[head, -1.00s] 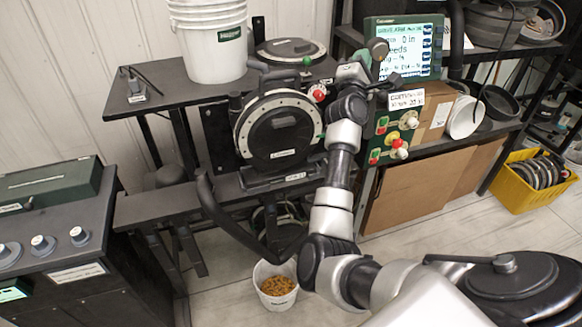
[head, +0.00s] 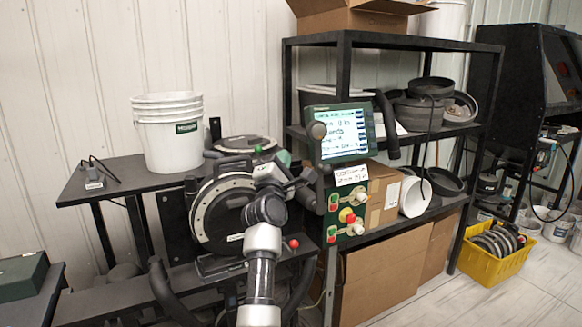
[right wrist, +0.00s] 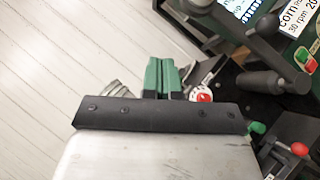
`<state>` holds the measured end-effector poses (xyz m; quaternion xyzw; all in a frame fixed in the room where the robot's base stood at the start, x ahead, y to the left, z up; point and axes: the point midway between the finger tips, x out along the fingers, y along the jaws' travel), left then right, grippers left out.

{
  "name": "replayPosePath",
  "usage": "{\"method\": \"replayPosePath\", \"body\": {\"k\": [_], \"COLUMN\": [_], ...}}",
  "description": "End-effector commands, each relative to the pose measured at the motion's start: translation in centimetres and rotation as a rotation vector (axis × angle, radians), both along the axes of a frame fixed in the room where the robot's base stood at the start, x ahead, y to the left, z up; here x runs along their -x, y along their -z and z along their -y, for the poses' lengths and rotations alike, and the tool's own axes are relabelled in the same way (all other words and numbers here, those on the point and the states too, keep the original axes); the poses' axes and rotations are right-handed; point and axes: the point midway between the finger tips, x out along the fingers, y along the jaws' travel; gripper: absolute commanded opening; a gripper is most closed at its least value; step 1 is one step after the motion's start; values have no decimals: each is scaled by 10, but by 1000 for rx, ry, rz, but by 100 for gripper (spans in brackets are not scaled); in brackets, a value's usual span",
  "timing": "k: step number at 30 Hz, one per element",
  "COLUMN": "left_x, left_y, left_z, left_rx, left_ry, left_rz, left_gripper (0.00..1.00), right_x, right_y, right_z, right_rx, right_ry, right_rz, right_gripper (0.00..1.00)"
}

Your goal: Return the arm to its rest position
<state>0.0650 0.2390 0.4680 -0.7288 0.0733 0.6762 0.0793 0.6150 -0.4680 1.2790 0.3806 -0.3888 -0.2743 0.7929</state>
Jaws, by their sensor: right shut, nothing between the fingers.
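My right arm rises from the bottom of the head view. Its gripper (head: 284,157) is in front of the seed meter's round disc housing (head: 226,212), at its upper right. In the right wrist view the two green fingers (right wrist: 162,76) are side by side, shut and empty. A round red-and-white knob (right wrist: 204,96) appears just right of the fingers; whether they touch it I cannot tell. My left gripper is not in view.
The display (head: 340,133) and button panel (head: 350,212) stand close right of the arm. A red ball knob (head: 293,243) is beside the forearm. A white bucket (head: 170,140) stands on the left table. The shelf rack (head: 343,62) is behind. Open floor shows at lower right.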

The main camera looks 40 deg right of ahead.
Motion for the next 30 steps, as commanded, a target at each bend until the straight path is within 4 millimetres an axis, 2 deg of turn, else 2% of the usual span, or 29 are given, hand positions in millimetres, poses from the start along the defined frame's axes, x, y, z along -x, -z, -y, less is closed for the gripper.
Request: {"method": "replayPosePath", "body": {"k": [5,13,23,26,29,30], "left_x": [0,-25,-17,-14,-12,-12], "left_y": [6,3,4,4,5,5], "left_z": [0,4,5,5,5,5], "left_rx": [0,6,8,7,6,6], "left_ry": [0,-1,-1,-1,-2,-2], "left_rz": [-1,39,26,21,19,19], "left_gripper": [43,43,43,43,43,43], "right_x": [-1,-1,-4,-17,-38,-47], "right_y": [1,1,6,29,77,103], "right_z": [-4,-5,-6,-17,-39,-51], "right_rx": [0,0,15,110,311,417], "right_ry": [0,1,3,19,45,52], "right_rz": [1,1,-24,-154,-401,-518], "right_gripper": [0,0,0,0,0,0]}}
